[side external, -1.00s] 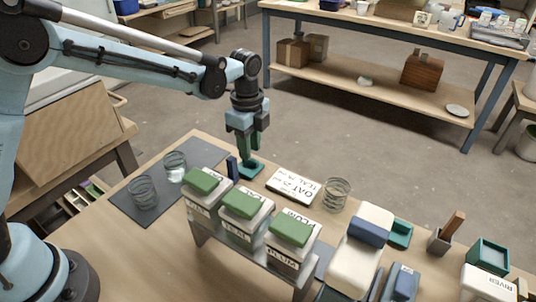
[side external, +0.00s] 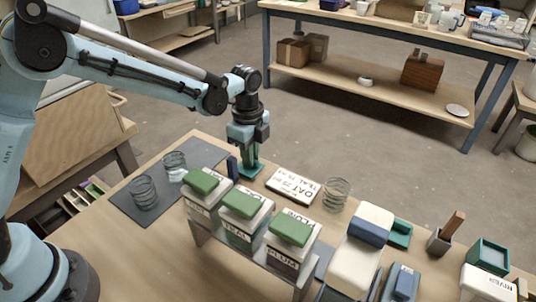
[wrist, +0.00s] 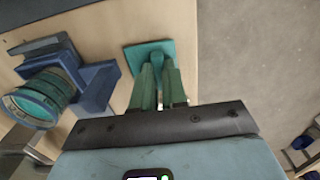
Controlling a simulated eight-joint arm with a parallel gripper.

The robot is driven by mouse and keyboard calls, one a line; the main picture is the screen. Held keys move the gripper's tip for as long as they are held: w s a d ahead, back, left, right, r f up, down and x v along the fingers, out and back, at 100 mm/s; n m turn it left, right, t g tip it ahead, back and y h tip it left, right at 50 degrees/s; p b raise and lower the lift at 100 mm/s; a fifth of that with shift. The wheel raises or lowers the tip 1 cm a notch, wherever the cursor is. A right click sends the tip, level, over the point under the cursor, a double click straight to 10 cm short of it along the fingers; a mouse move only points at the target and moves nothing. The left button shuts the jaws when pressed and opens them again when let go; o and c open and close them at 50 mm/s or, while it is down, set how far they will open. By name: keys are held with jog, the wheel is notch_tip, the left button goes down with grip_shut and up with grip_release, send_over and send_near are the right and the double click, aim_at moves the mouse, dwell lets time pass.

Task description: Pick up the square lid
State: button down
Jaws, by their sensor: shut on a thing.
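The square lid (side external: 246,174) is a small flat teal plate near the far edge of the table. It also shows in the wrist view (wrist: 138,55), with an upright grip between the fingertips. My gripper (side external: 250,158) points straight down over it, its green fingers shut on the lid's grip; in the wrist view the fingertips (wrist: 157,68) meet at the lid's middle. The fingers partly hide the lid. The lid appears level and at or very near the table top; I cannot tell whether it is clear of it.
A dark blue upright piece (side external: 232,168) stands close left of the lid. A lettered board (side external: 293,186) lies to its right. A wire-like coil or glass (side external: 335,194) stands further right.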

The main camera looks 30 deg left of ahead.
jog(key=shift+r, duration=0.15)
jog(key=shift+r, duration=2.4)
